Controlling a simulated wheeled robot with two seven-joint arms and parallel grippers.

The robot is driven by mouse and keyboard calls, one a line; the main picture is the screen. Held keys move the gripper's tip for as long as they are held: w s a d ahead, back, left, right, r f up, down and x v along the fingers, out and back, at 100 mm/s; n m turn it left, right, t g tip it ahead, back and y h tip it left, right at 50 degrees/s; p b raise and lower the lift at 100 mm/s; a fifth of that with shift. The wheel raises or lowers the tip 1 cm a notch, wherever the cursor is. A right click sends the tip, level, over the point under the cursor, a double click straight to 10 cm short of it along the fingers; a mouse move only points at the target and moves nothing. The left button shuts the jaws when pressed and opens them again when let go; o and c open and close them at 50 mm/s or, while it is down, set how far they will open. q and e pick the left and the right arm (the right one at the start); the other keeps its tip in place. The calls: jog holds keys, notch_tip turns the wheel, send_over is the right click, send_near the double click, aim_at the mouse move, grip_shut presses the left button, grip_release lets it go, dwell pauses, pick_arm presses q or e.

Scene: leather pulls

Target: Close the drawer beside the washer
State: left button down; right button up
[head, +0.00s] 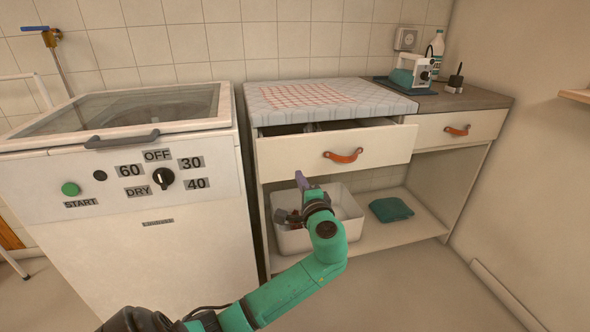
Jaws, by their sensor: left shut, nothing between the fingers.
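The drawer beside the washer (290,155) has a cream front and an orange leather pull (343,156). It stands partly open, with a dark gap showing behind the top of its front. The washer (130,215) is on the left, its lid down. My left gripper (300,182) is shut and empty, pointing up just in front of the drawer front's lower part, left of the pull. Whether it touches the drawer, I cannot tell. My right gripper does not show.
A second drawer (480,126) to the right looks shut. A white bin (348,213) and a green cloth (390,209) are on the lower shelf. A padded mat (385,100) covers the left worktop; a small white machine (422,67) and a bottle stand on the right.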

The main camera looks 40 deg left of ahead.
aim_at(292, 161)
pick_arm(q)
jog(key=x, duration=0.6)
jog(key=shift+w+a+b, duration=0.2)
jog(key=shift+a+b, duration=0.1)
jog(key=shift+a, duration=0.1)
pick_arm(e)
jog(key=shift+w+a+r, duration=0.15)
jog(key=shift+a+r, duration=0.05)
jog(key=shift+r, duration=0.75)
